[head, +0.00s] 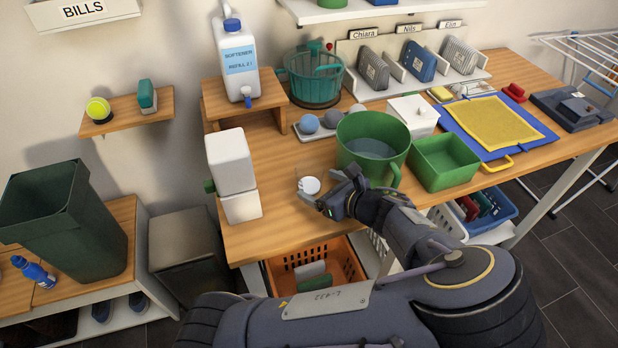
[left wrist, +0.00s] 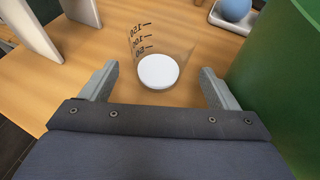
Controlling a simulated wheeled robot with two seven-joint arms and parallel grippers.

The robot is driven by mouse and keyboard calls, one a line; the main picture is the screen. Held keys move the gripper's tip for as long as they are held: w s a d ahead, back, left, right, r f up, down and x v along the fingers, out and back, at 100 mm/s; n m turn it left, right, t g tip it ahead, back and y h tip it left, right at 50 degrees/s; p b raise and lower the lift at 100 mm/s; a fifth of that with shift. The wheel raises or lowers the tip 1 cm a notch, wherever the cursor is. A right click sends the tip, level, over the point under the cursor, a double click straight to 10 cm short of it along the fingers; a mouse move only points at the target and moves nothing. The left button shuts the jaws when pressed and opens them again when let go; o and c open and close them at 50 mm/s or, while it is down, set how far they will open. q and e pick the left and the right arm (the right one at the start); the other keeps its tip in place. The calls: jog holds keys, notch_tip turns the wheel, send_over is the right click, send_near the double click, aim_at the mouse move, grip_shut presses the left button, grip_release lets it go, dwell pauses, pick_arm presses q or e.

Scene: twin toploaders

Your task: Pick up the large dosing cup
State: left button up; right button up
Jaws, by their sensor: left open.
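The large dosing cup (head: 309,185) is a small clear cup with a white disc showing at its bottom. It stands on the wooden table near the front edge. In the left wrist view the cup (left wrist: 158,72) shows dark measuring marks on its clear wall. My left gripper (head: 323,190) is open beside the cup, low over the table. In the left wrist view the two fingers of the gripper (left wrist: 158,86) are on either side of the cup's lower part, with gaps on both sides. My right gripper is not in view.
A large green tub (head: 372,135) stands close to the right of the cup. A white container (head: 230,162) stands to the left. Grey and blue balls on a tray (head: 318,132) lie behind. Bare table (head: 275,190) lies between the cup and the white container.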

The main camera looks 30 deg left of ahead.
pick_arm(q)
jog(key=x, duration=0.4)
jog(key=shift+w+a+r, duration=0.1)
jog(key=shift+w+a, duration=0.05)
jog(key=shift+a, duration=0.3)
jog(key=c, duration=1.1)
jog(key=shift+o, duration=0.2)
jog(key=shift+r, duration=0.15)
notch_tip(320, 180, up, 28)
jog(key=p, duration=0.3)
